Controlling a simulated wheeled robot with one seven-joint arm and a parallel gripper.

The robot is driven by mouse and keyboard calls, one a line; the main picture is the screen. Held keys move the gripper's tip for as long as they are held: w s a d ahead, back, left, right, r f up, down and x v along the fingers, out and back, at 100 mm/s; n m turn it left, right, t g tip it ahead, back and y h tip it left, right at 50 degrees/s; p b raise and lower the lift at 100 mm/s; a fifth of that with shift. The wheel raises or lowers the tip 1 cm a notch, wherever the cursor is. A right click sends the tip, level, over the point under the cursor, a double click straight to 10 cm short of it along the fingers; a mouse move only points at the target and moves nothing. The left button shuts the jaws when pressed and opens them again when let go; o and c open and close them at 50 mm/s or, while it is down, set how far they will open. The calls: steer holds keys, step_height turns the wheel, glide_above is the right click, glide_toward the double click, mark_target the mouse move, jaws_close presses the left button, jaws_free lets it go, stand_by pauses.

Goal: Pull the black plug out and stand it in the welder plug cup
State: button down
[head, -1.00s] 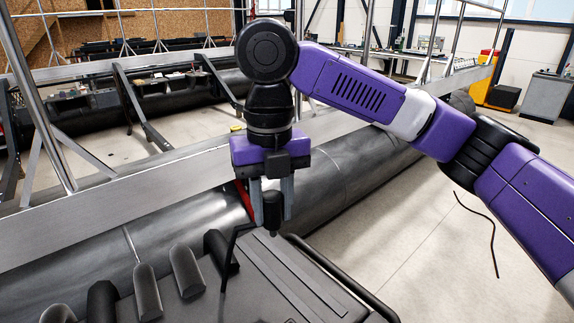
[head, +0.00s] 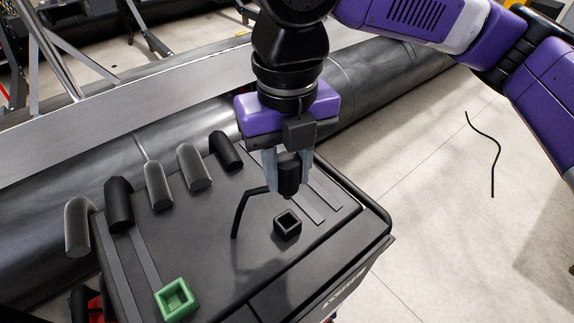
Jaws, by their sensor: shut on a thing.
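My gripper (head: 288,184) points down over the right part of a dark bench top. It is shut on the black plug (head: 289,175), which is upright between the two grey fingers. A thin black cable (head: 240,210) bends away from the plug to the left and down. A small square black cup (head: 288,224) with an open top stands just below and in front of the plug in the picture, apart from it. A square green cup (head: 176,300) stands at the front left of the top. I cannot tell which cup is the welder plug cup.
Several rounded grey and black pieces (head: 158,185) stand along the back left of the dark top (head: 215,250). A big dark pipe float (head: 60,240) and a metal rail (head: 130,95) lie behind. Clear top lies between the cups.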

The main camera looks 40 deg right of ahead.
mark_target(287, 197)
steer(key=shift+f+b, duration=1.95)
steer(key=shift+f, duration=0.95)
steer(key=shift+f+b, duration=1.05)
steer(key=shift+f, duration=0.9)
steer(key=c, duration=0.9)
jaws_free()
steer(key=shift+c, duration=0.2)
step_height(287, 197, up, 8)
steer(key=shift+f, duration=0.1)
steer(key=shift+s, duration=0.1)
